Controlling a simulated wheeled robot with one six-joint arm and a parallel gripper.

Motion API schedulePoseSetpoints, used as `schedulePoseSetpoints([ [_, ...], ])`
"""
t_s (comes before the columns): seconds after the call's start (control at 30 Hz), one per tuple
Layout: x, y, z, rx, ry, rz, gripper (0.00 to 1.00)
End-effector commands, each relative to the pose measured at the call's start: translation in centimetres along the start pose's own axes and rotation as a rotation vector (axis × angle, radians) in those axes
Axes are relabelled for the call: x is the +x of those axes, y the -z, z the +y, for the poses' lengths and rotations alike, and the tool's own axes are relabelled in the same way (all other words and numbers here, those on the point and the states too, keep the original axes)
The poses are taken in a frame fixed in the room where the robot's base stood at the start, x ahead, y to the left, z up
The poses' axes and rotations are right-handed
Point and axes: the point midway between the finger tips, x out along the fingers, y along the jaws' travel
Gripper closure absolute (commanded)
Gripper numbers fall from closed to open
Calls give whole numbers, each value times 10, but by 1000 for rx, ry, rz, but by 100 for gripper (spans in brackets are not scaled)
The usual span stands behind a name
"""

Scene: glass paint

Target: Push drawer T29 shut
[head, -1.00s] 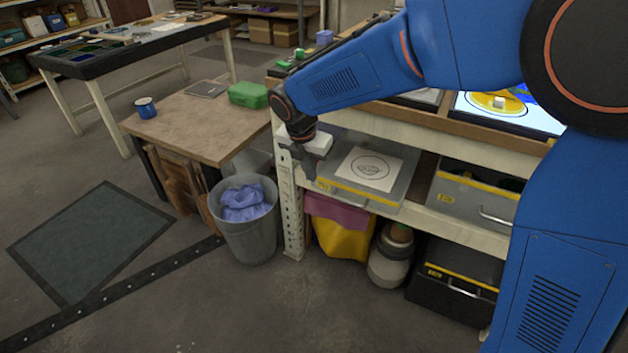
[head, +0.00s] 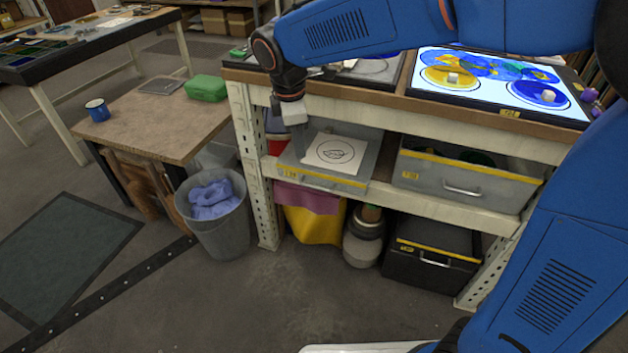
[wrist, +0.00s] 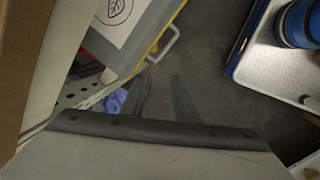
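A grey drawer (head: 372,158) with a yellow front strip sits at the left of the shelf. A white sheet with a leaf drawing (head: 336,152) lies on it. It also shows at the upper left of the wrist view (wrist: 97,46), with its handle (wrist: 167,44). A second grey drawer (head: 455,184), with a yellow strip and handle, is to its right. The label text is too small to read, so I cannot tell which is T29. My gripper (head: 302,157) points down at the left drawer's left end; contact is unclear. In the wrist view my gripper (wrist: 160,82) has its fingers apart, with nothing between them.
A shelf post (head: 255,170) and a grey bin (head: 220,225) with blue cloth stand left of the drawer. A black drawer box (head: 430,265) and a canister (head: 364,240) are below. A lit panel (head: 490,82) lies above. The floor in front is clear.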

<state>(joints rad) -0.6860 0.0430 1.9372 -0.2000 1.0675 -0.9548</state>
Motion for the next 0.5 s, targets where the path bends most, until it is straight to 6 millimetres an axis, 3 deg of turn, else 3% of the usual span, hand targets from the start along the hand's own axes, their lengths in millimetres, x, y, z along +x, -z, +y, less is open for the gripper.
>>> schedulePoseSetpoints([
  [0.2,-12,-23,-8,361,12,7,72],
  [0.5,-9,-30,-12,505,20,7,72],
])
